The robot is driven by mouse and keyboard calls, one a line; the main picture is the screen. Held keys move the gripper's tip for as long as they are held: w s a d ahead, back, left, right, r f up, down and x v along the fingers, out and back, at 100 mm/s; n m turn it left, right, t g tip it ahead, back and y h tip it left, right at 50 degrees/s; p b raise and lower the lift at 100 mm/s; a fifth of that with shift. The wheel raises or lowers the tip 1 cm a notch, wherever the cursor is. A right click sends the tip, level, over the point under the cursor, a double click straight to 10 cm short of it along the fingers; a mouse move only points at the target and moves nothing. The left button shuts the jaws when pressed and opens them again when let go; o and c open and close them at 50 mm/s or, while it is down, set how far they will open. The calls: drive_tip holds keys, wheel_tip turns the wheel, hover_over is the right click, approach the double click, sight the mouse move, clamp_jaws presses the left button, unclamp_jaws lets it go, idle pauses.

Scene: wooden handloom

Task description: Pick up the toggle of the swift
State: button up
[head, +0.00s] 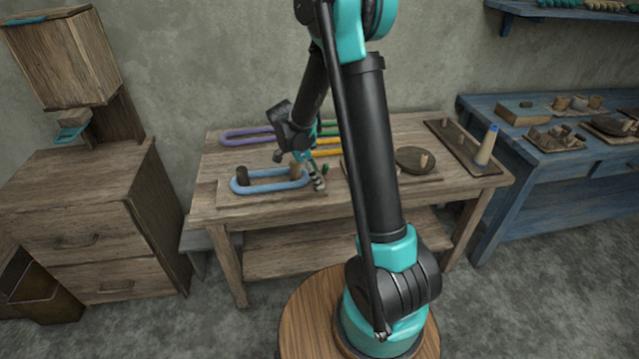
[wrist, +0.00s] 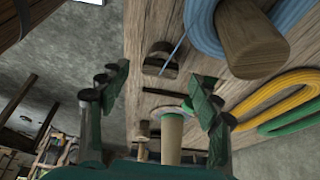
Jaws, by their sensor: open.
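The swift is a board (head: 300,193) on the wooden table with two upright pegs and a blue skein looped around them. In the wrist view its near peg (wrist: 252,42) and blue skein (wrist: 204,28) are at upper right. A thin blue strand runs from the skein to a small brown wooden piece (wrist: 160,60), which looks like the toggle, though I cannot be sure. My gripper (wrist: 163,88) is open and empty. That piece shows beyond the gap between its fingers, apart from them. In the head view my gripper (head: 318,183) is at the board's right end and hides the toggle.
Yellow (head: 328,152) and purple (head: 247,135) skeins lie behind the swift. A pale upright cylinder (wrist: 172,138) stands low between my fingers in the wrist view. A blue bench (head: 560,190) stands beyond.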

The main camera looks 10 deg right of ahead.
drive_tip(key=shift+x, duration=0.8)
drive_tip(key=shift+c, duration=0.3)
drive_tip(key=c, duration=0.8)
drive_tip(key=shift+r, duration=0.15)
